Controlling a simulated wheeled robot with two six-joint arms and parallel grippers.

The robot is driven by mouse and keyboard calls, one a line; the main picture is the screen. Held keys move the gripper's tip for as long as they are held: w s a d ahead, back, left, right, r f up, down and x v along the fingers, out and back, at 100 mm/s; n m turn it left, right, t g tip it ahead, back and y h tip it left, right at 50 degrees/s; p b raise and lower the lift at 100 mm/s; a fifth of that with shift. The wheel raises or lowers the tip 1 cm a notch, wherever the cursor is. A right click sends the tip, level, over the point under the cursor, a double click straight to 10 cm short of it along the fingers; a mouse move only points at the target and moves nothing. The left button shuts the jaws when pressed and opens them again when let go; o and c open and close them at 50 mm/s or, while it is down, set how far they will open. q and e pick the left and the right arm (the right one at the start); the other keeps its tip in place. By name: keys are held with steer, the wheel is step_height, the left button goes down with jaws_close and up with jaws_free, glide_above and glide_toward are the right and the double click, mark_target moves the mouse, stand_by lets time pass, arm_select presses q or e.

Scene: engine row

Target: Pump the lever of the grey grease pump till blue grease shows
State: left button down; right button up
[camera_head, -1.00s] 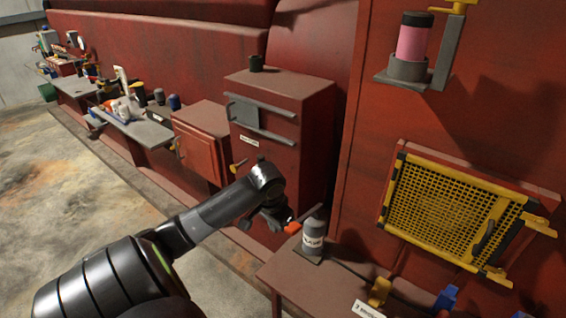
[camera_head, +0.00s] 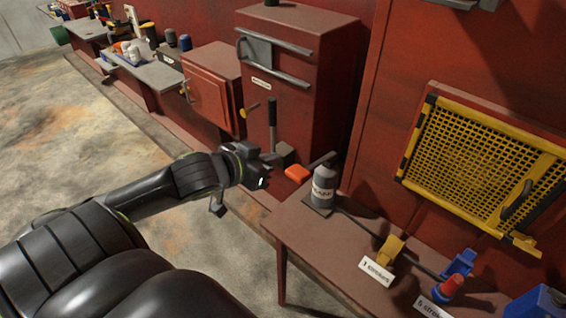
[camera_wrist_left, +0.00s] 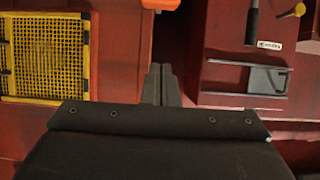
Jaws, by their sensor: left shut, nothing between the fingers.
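The grey grease pump (camera_head: 324,188) stands upright on a dark base on the reddish bench in the head view. Its lever slants out to the left and ends in an orange grip (camera_head: 297,173). The grip also shows cut off at the top edge of the left wrist view (camera_wrist_left: 160,4). My left gripper (camera_head: 268,160) is left of the grip and apart from it. In the wrist view its fingers (camera_wrist_left: 161,84) are together and empty, with red wall beyond. I cannot make out blue grease at the pump. My right gripper is not in view.
A hose runs from the pump past a yellow clip (camera_head: 388,250) and a blue holder (camera_head: 458,264) on the bench. Stroke labels (camera_head: 376,270) lie there. A red cabinet (camera_head: 295,85) with an upright lever (camera_head: 272,125) stands behind. A yellow mesh guard (camera_head: 482,160) is right.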

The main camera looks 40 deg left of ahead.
arm_select(q)
glide_above(293, 173)
step_height(293, 173, down, 4)
steer(key=shift+r+p, duration=0.15)
steer(key=shift+p, duration=0.25)
step_height(293, 173, down, 3)
steer(key=shift+w+f+p, duration=0.15)
steer(key=shift+p, duration=0.25)
steer(key=shift+s+f, duration=0.25)
steer(key=shift+f, duration=0.3)
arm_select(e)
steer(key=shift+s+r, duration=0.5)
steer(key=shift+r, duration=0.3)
arm_select(q)
steer(key=shift+w, duration=0.1)
